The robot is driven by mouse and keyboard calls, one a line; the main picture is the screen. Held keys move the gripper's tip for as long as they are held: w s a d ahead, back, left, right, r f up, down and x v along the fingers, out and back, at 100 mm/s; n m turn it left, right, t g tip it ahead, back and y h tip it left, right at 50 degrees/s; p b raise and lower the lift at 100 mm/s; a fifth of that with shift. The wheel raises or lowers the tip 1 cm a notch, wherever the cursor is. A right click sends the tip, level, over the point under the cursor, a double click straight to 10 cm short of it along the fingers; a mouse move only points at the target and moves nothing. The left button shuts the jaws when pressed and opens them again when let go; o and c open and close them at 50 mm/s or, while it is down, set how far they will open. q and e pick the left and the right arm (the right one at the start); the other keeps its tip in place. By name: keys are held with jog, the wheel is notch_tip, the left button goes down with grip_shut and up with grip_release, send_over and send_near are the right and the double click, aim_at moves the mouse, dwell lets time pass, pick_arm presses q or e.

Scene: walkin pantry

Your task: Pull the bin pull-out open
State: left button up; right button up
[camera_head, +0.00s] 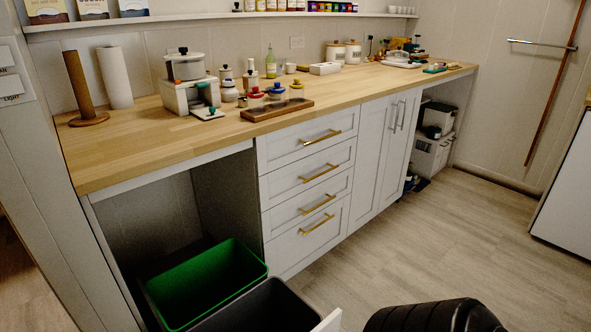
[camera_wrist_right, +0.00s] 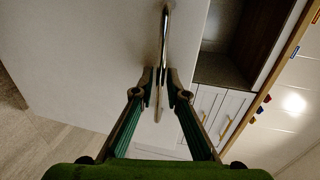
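The bin pull-out stands drawn out from the open bay at the counter's left end. Its green bin (camera_head: 205,285) and dark grey bin (camera_head: 262,308) show from above in the head view. Only the white front panel's top edge (camera_head: 328,322) shows there, at the bottom. In the right wrist view the white front panel (camera_wrist_right: 85,50) fills the upper left, with a metal bar handle (camera_wrist_right: 164,35). My right gripper (camera_wrist_right: 161,80) has its fingers close on both sides of this bar and looks shut on it. My left gripper is in neither view.
The wooden counter (camera_head: 130,150) carries jars, a pot and a board. A drawer stack with brass handles (camera_head: 318,173) stands right of the bay, shut. The floor (camera_head: 430,235) right of the cabinets is clear. A white unit (camera_head: 570,195) stands at the far right.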

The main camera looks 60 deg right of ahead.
jog(key=v, duration=1)
jog(key=shift+s, duration=0.35)
jog(key=shift+r, duration=0.1)
